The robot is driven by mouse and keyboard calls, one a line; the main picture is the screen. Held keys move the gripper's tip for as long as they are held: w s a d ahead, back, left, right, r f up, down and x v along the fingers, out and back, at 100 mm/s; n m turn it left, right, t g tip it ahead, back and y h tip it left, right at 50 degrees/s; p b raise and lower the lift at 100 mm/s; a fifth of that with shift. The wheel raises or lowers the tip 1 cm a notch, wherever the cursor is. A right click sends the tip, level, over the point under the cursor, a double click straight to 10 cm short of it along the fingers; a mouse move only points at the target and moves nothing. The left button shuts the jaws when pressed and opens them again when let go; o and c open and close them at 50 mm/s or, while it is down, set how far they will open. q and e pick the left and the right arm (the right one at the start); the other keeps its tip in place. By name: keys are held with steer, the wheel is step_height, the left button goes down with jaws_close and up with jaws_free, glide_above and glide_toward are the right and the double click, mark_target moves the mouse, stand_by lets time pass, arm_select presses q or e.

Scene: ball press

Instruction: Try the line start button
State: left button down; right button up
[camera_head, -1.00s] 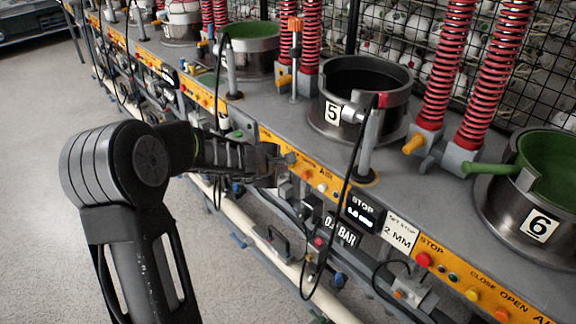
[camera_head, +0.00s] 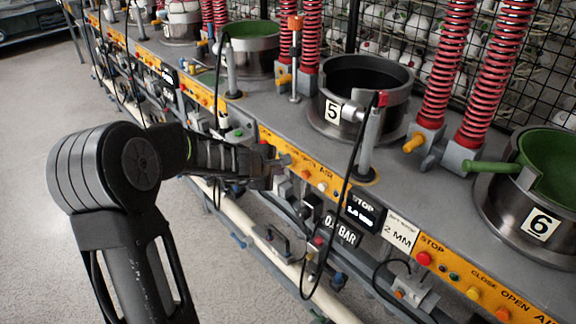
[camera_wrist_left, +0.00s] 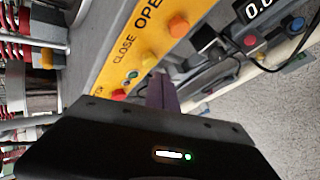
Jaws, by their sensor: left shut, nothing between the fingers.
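The yellow control panel (camera_head: 296,152) of station 5 runs along the machine's front edge, with several coloured buttons. My left gripper (camera_head: 276,167) is shut and empty, close in front of this panel's left part. In the left wrist view, its fingers (camera_wrist_left: 162,92) are together beside the panel (camera_wrist_left: 112,66). There I see a red button (camera_wrist_left: 118,95), small green and blue buttons, a yellow button (camera_wrist_left: 149,60) by CLOSE and an orange button (camera_wrist_left: 178,27) by OPEN. I cannot read a start label on any button. My gripper hides part of the panel. My right gripper is out of view.
Black cable (camera_head: 343,200) hangs in front of the panel, right of my gripper. Below are a pale rail (camera_head: 290,275), a handle and small fittings. Station 6's panel (camera_head: 480,285) is at the right. Open floor (camera_head: 50,115) lies to the left.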

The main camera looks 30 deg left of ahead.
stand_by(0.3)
arm_select(q)
steer(key=s, duration=0.2)
steer(key=s+a, duration=0.1)
steer(key=s, duration=0.1)
steer(key=shift+s+a+b, duration=0.2)
steer(key=shift+s+b, duration=0.2)
stand_by(0.7)
steer(key=s+d+f+m+g+h, duration=0.15)
steer(key=s+d+f+m, duration=0.25)
steer(key=d+f+m, duration=0.5)
steer(key=s+d+f+m+g+y, duration=0.1)
steer(key=s+d+f+m+g, duration=0.4)
steer(key=f, duration=0.7)
steer(key=s+d+f+m+h, duration=0.1)
steer(key=s+d+f+m, duration=0.1)
steer(key=s+d, duration=0.4)
steer(key=s+d+f+m+g+h, duration=0.1)
steer(key=s+d+f+m+h, duration=0.1)
steer(key=s+d+f, duration=0.3)
steer(key=s+d+f+m+g+h, duration=0.1)
steer(key=s+d+f, duration=0.2)
steer(key=s+d, duration=0.3)
steer(key=d, duration=0.5)
steer(key=shift+s+f+m+h, duration=0.3)
steer(key=shift+f+m+h, duration=0.05)
steer(key=shift+f+m, duration=0.05)
